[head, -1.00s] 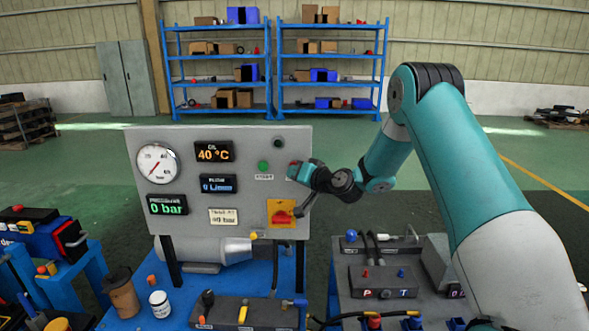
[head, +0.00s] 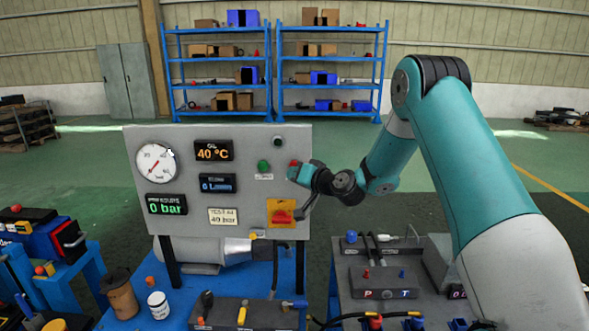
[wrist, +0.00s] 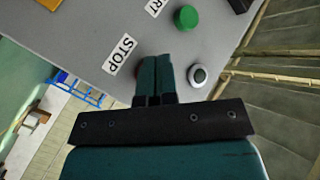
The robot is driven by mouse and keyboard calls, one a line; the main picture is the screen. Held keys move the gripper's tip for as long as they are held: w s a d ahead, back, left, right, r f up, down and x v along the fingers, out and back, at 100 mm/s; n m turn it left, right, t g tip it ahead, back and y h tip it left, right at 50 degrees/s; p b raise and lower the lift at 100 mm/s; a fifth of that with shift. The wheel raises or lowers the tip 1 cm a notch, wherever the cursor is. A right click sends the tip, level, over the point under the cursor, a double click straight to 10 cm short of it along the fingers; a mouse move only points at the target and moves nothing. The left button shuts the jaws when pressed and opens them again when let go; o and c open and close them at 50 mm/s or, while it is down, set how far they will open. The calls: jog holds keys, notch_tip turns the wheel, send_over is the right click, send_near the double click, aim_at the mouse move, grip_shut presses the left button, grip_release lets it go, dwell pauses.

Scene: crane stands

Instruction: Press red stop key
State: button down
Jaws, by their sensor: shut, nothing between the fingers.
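The red stop key (head: 293,162) is on the upper right of the grey control panel (head: 135,215), right of the green start button (head: 263,166). Only a bit of its red shows in the head view, beside my gripper (head: 298,172). In the wrist view my gripper (wrist: 155,60) is shut and empty, its fingertips at the panel next to the STOP label (wrist: 119,55). The fingers hide the key there, so I cannot tell whether they touch it or how far it is pushed in. The green button also shows in the wrist view (wrist: 186,17).
A round knob (wrist: 198,75) sits close beside the fingers on the panel. A red rotary switch (head: 282,216) on a yellow plate is below my gripper. A grey box with hoses (head: 385,280) stands on the lower right bench. Blue shelves (head: 273,85) stand far behind.

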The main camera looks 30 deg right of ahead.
jog(key=s+b, duration=0.1)
jog(key=s+a+b, duration=0.1)
jog(key=s, duration=0.1)
jog(key=s+a+b, duration=0.1)
jog(key=shift+s+a, duration=0.15)
jog(key=shift+a, duration=0.1)
dwell(0.8)
jog(key=s+a+r+n+g+y+b, duration=0.1)
jog(key=s+a+n+g+y, duration=0.1)
jog(key=s+a+n+g, duration=0.5)
jog(key=s+a+r+g+y+b, duration=0.1)
jog(key=s+a+y, duration=0.1)
jog(key=s+a, duration=0.6)
jog(key=s+a+f+n+g+h+b, duration=0.1)
jog(key=s+g, duration=0.3)
jog(key=s, duration=0.7)
jog(key=s+a+f+n+g+h+b, duration=0.1)
jog(key=s+a+n+g+h, duration=0.1)
jog(key=s, duration=1)
jog(key=shift+a+f+n+g+h, duration=0.15)
jog(key=shift+a+n+g+h, duration=0.1)
jog(key=shift+n+g+h, duration=0.4)
